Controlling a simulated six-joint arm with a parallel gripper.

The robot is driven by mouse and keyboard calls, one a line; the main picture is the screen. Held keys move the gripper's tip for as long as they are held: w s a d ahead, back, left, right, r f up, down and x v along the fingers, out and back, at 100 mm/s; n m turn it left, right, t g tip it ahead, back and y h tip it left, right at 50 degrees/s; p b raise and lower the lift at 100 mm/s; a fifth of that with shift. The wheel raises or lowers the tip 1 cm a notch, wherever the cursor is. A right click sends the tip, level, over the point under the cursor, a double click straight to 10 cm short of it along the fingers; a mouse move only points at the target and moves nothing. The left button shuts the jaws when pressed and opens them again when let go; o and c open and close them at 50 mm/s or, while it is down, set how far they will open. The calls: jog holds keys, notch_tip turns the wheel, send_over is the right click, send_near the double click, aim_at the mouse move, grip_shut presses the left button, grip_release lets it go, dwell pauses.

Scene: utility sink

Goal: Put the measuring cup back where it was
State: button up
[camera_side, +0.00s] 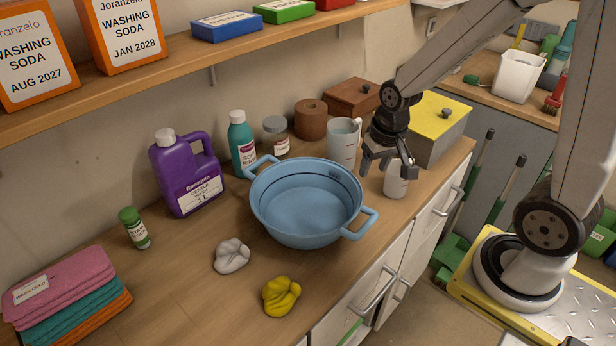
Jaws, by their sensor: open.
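A pale grey jug (343,143) with a handle stands upright on the wooden counter behind the blue basin. A small whitish cup (396,186) with faint reddish marks stands upright on the counter right of the basin. I cannot tell for sure which of the two is the measuring cup. My gripper (390,172) is open and points down at the small cup, with its fingers spread around or just above the cup's top. The fingers hide part of the cup's upper edge, and I cannot tell whether they touch it.
The two-handled blue basin (305,234) fills the counter's middle. Behind are a purple jug (188,174), a teal bottle (241,144), a lidded jar (275,137), a brown roll (310,119) and a yellow-lidded box (432,125). Grey (231,256) and yellow (281,296) cloths lie in front.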

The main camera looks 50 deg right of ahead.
jog(key=s+a+n, duration=0.3)
jog(key=a+n, duration=0.1)
jog(key=a, duration=0.1)
jog(key=shift+a+f+n+t, duration=0.15)
jog(key=shift+a+n+t, duration=0.15)
jog(key=shift+a, duration=0.05)
